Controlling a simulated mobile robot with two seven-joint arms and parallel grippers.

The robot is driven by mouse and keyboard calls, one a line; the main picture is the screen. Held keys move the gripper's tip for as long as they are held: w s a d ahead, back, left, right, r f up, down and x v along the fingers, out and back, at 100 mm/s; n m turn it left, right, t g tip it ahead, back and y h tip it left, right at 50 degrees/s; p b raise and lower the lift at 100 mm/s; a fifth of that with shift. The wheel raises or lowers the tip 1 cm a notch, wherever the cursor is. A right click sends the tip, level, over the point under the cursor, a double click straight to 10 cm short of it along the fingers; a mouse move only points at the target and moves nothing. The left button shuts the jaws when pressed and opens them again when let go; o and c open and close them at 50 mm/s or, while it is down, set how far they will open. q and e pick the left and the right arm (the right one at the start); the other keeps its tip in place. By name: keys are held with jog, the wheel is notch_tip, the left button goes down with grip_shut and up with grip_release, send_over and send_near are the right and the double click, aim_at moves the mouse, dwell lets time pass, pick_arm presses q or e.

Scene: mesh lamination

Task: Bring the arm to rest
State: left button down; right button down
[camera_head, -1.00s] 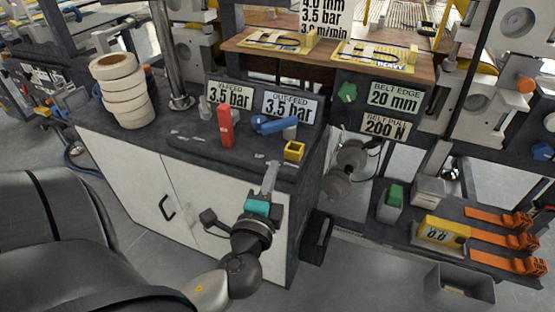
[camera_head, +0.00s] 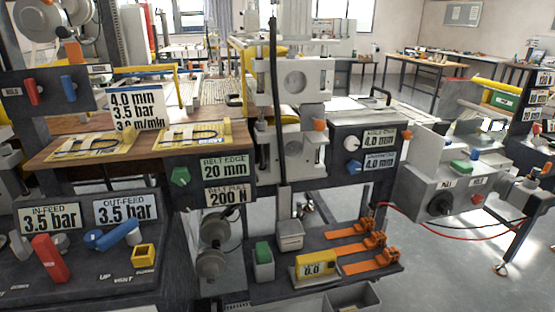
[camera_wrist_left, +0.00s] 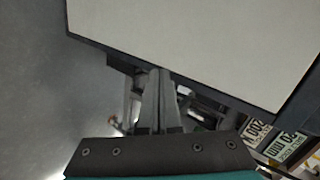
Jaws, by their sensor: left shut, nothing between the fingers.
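My left gripper (camera_wrist_left: 160,76) shows in the left wrist view, its two grey fingers together with nothing between them. A large pale panel with a dark edge (camera_wrist_left: 195,35) fills the upper part of that view, beyond the fingertips. Whether the fingers touch it cannot be told. Neither arm is in the head view, and my right gripper is not seen.
In the head view, a control console with a red lever (camera_head: 50,258), a blue lever (camera_head: 118,235) and a yellow block (camera_head: 144,254) stands at lower left. A dark shelf holds a yellow gauge (camera_head: 315,265) and orange clamps (camera_head: 357,247). Open floor lies at right.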

pick_arm(q)
jog(key=s+d+f+n+g+h, duration=0.2)
jog(key=s+f+n+g, duration=0.2)
jog(key=s+f, duration=0.8)
jog(key=s+d+f+n+g+h, duration=0.1)
jog(key=s+d+f+n+g, duration=0.2)
jog(key=s+f, duration=0.9)
jog(key=shift+d+f+n+g+h, duration=0.15)
jog(key=shift+n+g+h, duration=0.25)
jog(key=shift+n+g, duration=0.3)
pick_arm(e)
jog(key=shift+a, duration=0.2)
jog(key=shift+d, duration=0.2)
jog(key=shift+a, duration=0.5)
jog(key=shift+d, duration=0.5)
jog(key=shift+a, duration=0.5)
